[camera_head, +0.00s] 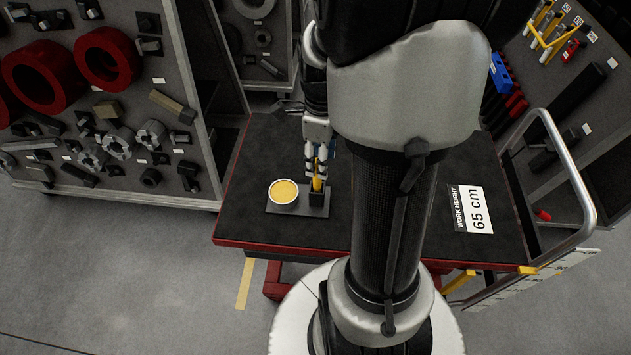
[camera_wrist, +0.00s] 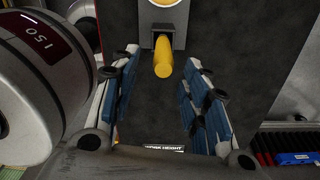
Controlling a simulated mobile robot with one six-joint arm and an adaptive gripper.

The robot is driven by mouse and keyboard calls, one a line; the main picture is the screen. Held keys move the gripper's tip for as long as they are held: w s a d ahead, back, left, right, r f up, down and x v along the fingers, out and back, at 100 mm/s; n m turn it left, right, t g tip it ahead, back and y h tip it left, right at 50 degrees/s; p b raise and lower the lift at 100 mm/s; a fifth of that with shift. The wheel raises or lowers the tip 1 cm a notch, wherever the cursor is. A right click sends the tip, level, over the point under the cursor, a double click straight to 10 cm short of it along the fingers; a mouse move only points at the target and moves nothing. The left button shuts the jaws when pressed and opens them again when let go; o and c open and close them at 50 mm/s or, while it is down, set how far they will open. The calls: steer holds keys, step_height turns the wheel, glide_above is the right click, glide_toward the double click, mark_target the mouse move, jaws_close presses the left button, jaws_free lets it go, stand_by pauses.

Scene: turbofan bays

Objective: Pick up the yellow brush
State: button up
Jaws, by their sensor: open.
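The yellow brush (camera_head: 317,183) stands upright in a small black holder (camera_head: 318,199) on a grey plate, on the black cart top. My gripper (camera_head: 319,158) is above the brush, pointing down, with its fingers close to the top of the handle. In the wrist view the yellow handle (camera_wrist: 163,58) shows at the far end of the space between the blue-padded fingers of my gripper (camera_wrist: 163,98). The fingers are wide apart and nothing is held. The brush's lower end is hidden in the holder.
A round tin with yellow contents (camera_head: 284,192) stands on the plate just left of the holder. A "65 cm" work height label (camera_head: 473,209) lies on the cart's right side. A metal rail (camera_head: 568,165) bounds the cart's right end. Tool panels stand left and right.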

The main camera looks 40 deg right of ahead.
mark_target(317, 191)
steer(key=f+b, duration=0.1)
steer(key=f, duration=0.2)
steer(key=f+b, duration=0.1)
steer(key=f, duration=0.2)
steer(key=f+b, duration=0.1)
steer(key=f, duration=0.2)
steer(key=shift+w+a+f, duration=0.15)
steer(key=shift+w, duration=0.25)
jaws_close()
